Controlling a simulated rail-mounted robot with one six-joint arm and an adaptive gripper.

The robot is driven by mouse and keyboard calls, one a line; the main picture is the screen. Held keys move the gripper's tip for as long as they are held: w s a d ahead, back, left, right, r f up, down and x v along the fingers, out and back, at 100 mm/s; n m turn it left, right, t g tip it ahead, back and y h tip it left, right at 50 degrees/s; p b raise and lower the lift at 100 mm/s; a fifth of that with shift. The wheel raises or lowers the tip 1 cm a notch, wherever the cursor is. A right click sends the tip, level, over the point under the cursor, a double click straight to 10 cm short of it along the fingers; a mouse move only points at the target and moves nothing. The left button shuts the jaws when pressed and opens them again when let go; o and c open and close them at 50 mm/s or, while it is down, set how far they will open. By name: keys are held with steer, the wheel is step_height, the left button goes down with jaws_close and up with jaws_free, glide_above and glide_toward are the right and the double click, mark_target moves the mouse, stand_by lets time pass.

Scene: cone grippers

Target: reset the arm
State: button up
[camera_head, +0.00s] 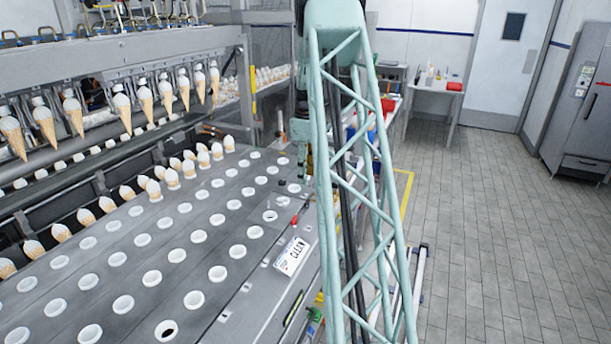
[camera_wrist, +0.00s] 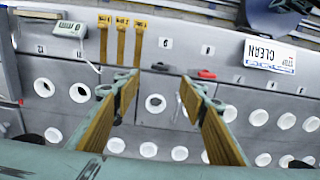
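My gripper shows in the wrist view (camera_wrist: 160,84), with its two golden-faced fingers spread apart. It is open, and nothing is held between the fingers. Beyond the gap is the grey panel (camera_wrist: 150,125) with round white-rimmed holes. My pale green lattice arm rises through the middle of the head view.
Hanging cones (camera_head: 123,108) line the machine at left. A red item (camera_wrist: 206,74) lies near the gripper. Floor (camera_head: 500,230) at right is clear.

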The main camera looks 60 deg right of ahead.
stand_by(0.4)
steer(key=w+a+r+b, duration=0.1)
steer(key=w+a+r, duration=0.1)
steer(key=a+r, duration=0.6)
steer(key=w+a+r+b, duration=0.1)
steer(key=a+r, duration=0.5)
steer(key=a, duration=0.5)
steer(key=s+a+r+t, duration=0.1)
steer(key=a+r, duration=0.2)
steer(key=a, duration=0.3)
steer(key=s+a+r+m, duration=0.1)
steer(key=s+a+r, duration=0.15)
steer(key=a, duration=0.45)
steer(key=s+a+r+t, duration=0.1)
steer(key=a+r, duration=0.2)
steer(key=a, duration=0.3)
steer(key=s+a+r+b, duration=0.1)
steer(key=s+a+r, duration=0.1)
steer(key=s+a, duration=0.5)
steer(key=s+a+r+b, duration=0.15)
steer(key=s+a, duration=0.25)
steer(key=a, duration=0.6)
steer(key=s+a+f+t+b, duration=0.1)
steer(key=s+a+f, duration=0.1)
steer(key=s+a, duration=0.4)
steer(key=s+a+f+m+t, duration=0.1)
steer(key=s+a, duration=0.5)
steer(key=s, duration=0.8)
steer(key=shift+f+b, duration=0.4)
steer(key=shift+f, duration=0.5)
